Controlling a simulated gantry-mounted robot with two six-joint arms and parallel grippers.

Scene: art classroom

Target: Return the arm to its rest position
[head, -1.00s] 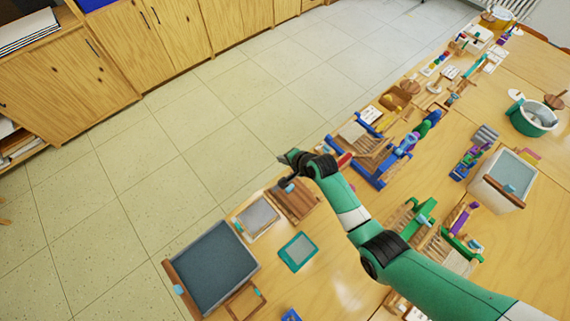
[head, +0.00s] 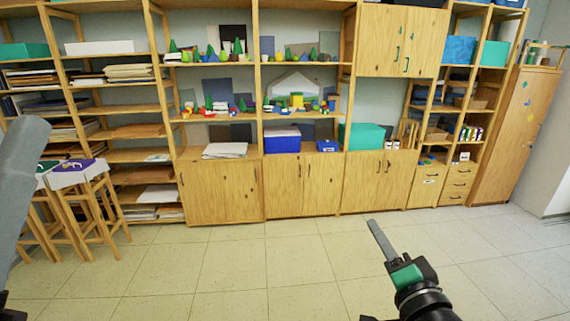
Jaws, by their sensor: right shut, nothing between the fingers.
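My right gripper (head: 373,226) is at the lower right of the head view, in front of the open floor. Its grey fingers lie together, shut and empty, and point up and to the left. The green and black wrist behind it runs out of the bottom edge. It touches nothing that I can see. A grey blurred part of my own body shows at the left edge. My left gripper cannot be made out.
Wooden shelves and cabinets (head: 221,190) line the far wall. They hold a blue box (head: 282,140), a teal box (head: 362,137) and small models. Wooden stools (head: 85,205) stand at the left. The tiled floor (head: 240,262) is clear.

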